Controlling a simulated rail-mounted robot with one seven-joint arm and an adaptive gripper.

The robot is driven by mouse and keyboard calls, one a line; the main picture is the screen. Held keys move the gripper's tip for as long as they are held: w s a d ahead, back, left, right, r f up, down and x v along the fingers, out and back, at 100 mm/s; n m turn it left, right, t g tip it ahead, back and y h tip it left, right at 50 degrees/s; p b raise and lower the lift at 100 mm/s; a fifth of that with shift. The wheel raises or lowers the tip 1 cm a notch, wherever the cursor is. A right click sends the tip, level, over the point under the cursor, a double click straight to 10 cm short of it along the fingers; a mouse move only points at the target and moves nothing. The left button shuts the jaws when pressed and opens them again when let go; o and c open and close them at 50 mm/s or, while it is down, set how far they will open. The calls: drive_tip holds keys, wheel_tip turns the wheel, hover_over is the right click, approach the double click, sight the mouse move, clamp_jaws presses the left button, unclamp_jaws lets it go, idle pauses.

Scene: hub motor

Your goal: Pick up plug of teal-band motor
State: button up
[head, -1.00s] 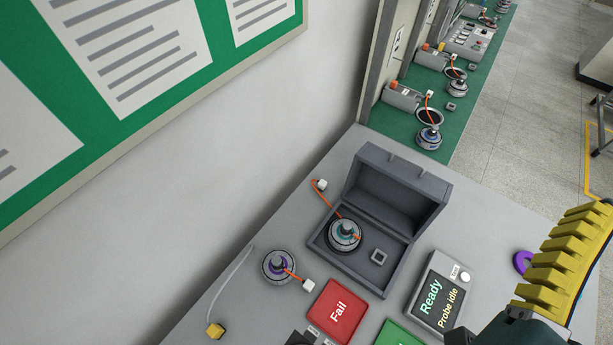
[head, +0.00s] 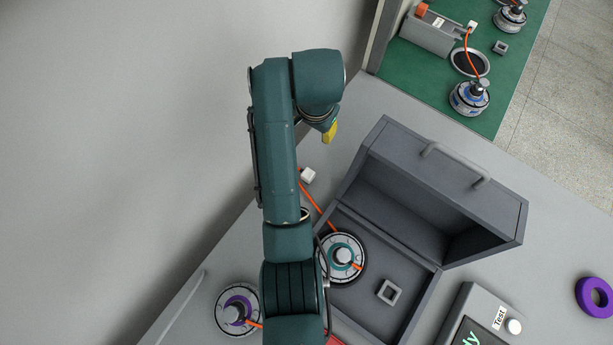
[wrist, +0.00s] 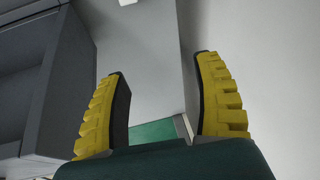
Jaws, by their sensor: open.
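The teal-band motor (head: 342,258) sits in the open grey box. Its orange cable runs over the box's left side to a white plug (head: 307,175), which lies on the table just outside the box. My gripper (head: 330,132) is above and behind the plug in the head view, with only a bit of yellow finger showing. In the wrist view my gripper (wrist: 160,66) is open, with nothing between its two yellow fingers. A white piece, likely the plug (wrist: 127,2), shows at the top edge there, beyond the fingertips.
The grey box (head: 508,222) has its lid raised and holds a small square ring (head: 389,291). A purple-band motor (head: 238,308) stands left of my arm. A tester (head: 480,325) and purple ring (head: 594,296) are to the right. The wall borders the table's left side.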

sight(308, 173)
drive_tip(key=s+f+g+b, duration=0.1)
drive_tip(key=f, duration=0.4)
drive_tip(key=s+f+g+b, duration=0.1)
drive_tip(key=f, duration=0.5)
drive_tip(key=s+f+b, duration=0.1)
drive_tip(key=f, duration=0.5)
drive_tip(key=shift+s+a+m+g+b, duration=0.15)
drive_tip(key=shift+a+m+g+b, duration=0.15)
drive_tip(key=shift+m+g, duration=0.1)
wheel_tip(308, 173, down, 5)
drive_tip(key=shift+s+a+f+b, duration=0.1)
drive_tip(key=shift+s+f+b, duration=0.1)
drive_tip(key=shift+b, duration=0.55)
clamp_jaws()
